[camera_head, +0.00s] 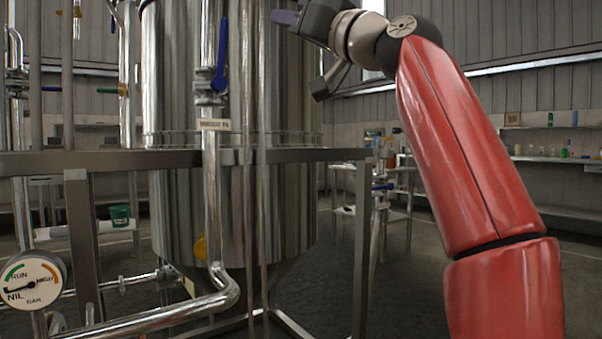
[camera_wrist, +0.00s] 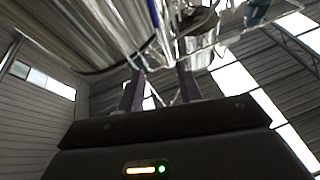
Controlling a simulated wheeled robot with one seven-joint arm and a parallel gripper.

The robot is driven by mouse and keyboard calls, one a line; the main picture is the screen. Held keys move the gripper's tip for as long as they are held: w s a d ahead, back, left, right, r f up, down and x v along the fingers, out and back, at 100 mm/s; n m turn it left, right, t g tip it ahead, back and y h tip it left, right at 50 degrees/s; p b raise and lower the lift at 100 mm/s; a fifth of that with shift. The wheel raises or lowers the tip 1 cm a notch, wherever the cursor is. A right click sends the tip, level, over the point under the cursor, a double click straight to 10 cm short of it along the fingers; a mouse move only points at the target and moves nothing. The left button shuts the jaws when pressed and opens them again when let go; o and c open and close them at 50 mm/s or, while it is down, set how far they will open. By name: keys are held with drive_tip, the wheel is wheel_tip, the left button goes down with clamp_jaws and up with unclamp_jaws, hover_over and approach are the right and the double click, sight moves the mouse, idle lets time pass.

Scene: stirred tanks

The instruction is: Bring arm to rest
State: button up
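My red arm (camera_head: 460,150) rises on the right side of the head view and bends left at the top toward the steel tank. My gripper (camera_head: 285,17) is at the top of that view, in front of the tank's upper right side, and partly cut by the frame edge. In the wrist view my gripper (camera_wrist: 159,92) shows two dark purple fingers standing apart with nothing between them. The wrist view looks upward at the roof and the tank's shiny pipework.
The tank (camera_head: 175,80) stands behind a steel frame (camera_head: 110,160). A vertical pipe carries a valve with a blue handle (camera_head: 221,55). A pressure gauge (camera_head: 33,282) sits at lower left. Shelves with bottles (camera_head: 560,158) line the right wall. Floor shows between tank and arm.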

drive_tip(key=a+f+g+h+p, duration=0.2)
drive_tip(key=a+f+h+p, duration=0.15)
drive_tip(key=a+f, duration=0.4)
wheel_tip(320, 180, down, 10)
drive_tip(key=s+d+m+g+h+p, duration=0.1)
drive_tip(key=d+m+h, duration=0.1)
drive_tip(key=h, duration=0.3)
drive_tip(key=s+d+f+m+g+h+p, duration=0.2)
drive_tip(key=s+d+f, duration=0.5)
drive_tip(key=f, duration=0.4)
drive_tip(key=s+d+f+m+g+h+p, duration=0.2)
drive_tip(key=s+d+f, duration=0.5)
drive_tip(key=f, duration=0.5)
drive_tip(key=s+d+f+m+g+h+p, duration=0.2)
drive_tip(key=s+d+f, duration=0.5)
drive_tip(key=f, duration=0.5)
drive_tip(key=shift+s+d+f+g+h, duration=0.2)
drive_tip(key=shift+s+d+g+h, duration=0.15)
drive_tip(key=shift+s+g+h, duration=0.35)
drive_tip(key=shift+w, duration=0.1)
